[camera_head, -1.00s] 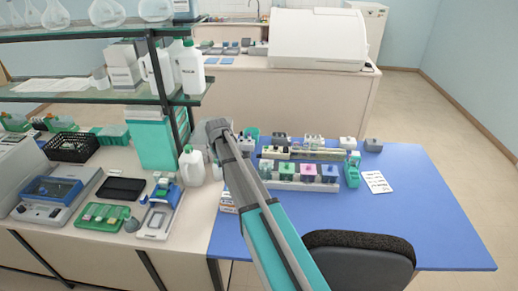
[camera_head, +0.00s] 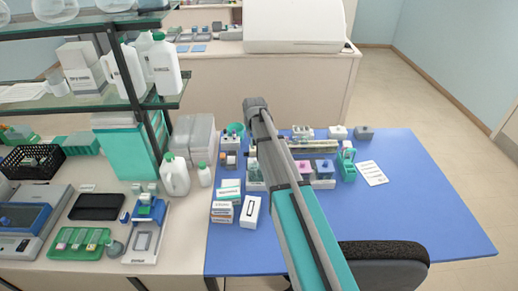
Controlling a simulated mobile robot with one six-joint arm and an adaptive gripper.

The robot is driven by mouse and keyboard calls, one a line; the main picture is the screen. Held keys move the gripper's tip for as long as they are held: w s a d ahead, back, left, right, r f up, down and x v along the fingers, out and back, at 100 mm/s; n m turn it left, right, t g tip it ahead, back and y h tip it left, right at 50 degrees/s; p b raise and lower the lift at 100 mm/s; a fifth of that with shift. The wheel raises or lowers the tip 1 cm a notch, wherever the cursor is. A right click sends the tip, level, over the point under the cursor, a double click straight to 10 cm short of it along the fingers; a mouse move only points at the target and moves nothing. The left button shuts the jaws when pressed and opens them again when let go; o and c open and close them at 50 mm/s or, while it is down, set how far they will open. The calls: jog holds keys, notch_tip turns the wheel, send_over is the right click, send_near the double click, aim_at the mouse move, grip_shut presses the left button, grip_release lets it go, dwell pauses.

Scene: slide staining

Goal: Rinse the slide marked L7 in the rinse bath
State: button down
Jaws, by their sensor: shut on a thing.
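My arm reaches over the blue bench top (camera_head: 420,215) and hides part of the staining row. My gripper is not visible, and neither is any slide marked L7. To the right of the arm stand a jar with a pink top (camera_head: 302,169) and a jar with a blue top (camera_head: 324,166). Part of another jar (camera_head: 254,172) shows at the arm's left edge. I cannot tell which vessel is the rinse bath. A teal holder (camera_head: 347,166) stands at the right end of the row.
A white sheet (camera_head: 371,173) lies right of the teal holder. Small boxes (camera_head: 250,211) stand left of the arm, with white bottles (camera_head: 175,175) beyond. A glass shelf unit (camera_head: 90,103) rises at the left. A dark chair (camera_head: 385,256) is at the front. The bench's right side is clear.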

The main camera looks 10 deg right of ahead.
aim_at(256, 166)
jog(key=shift+w+a, duration=0.2)
dwell(0.4)
jog(key=shift+s, duration=0.1)
jog(key=n, duration=0.1)
jog(key=s+n+y, duration=0.1)
jog(key=shift+s+d+f+n+b, duration=0.2)
jog(key=shift+s+f+n+b, duration=0.05)
jog(key=shift+f+n+b, duration=0.15)
jog(key=s+f+n+g+y+b, duration=0.2)
jog(key=s+n, duration=0.4)
jog(key=n, duration=0.7)
jog(key=shift+s+f+g+y+b, duration=0.25)
jog(key=shift+f+g+y+b, duration=0.1)
jog(key=shift+g+y, duration=0.35)
jog(key=shift+f, duration=0.15)
jog(key=shift+f+b, duration=4.1)
jog(key=shift+b, duration=0.15)
